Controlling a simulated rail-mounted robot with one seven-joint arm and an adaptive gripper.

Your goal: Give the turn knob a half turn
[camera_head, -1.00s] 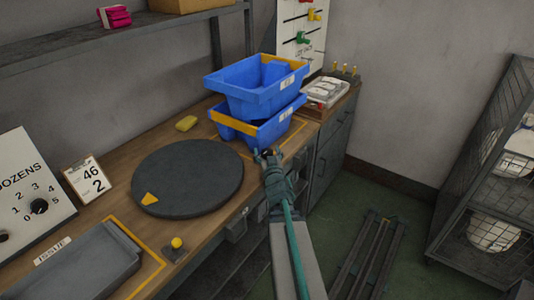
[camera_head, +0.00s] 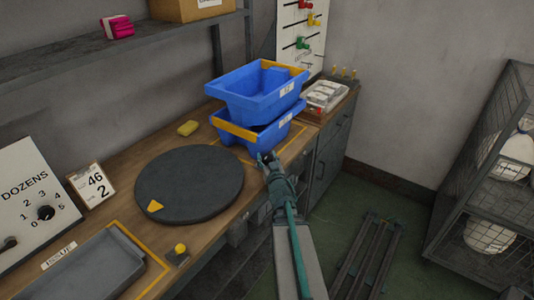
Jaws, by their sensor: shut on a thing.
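My gripper (camera_head: 267,159) is at the front edge of the workbench, just in front of the blue bins and right of the dark round turntable (camera_head: 190,184). Its fingers are shut on a small dark thing, mostly hidden between them. It looks like a knob, but I cannot tell for sure that it is the turn knob. A black dial knob (camera_head: 45,212) sits on the white "DOZENS" panel (camera_head: 20,181) at the far left, away from my gripper. The turntable has a yellow wedge mark (camera_head: 155,205) at its near left edge.
Two stacked blue bins (camera_head: 253,103) stand behind my gripper. A yellow ball-topped piece (camera_head: 180,248), a grey issue tray (camera_head: 98,270) and a number card (camera_head: 91,186) are on the bench (camera_head: 131,165). A wire cage (camera_head: 487,165) stands at right; green floor lies between.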

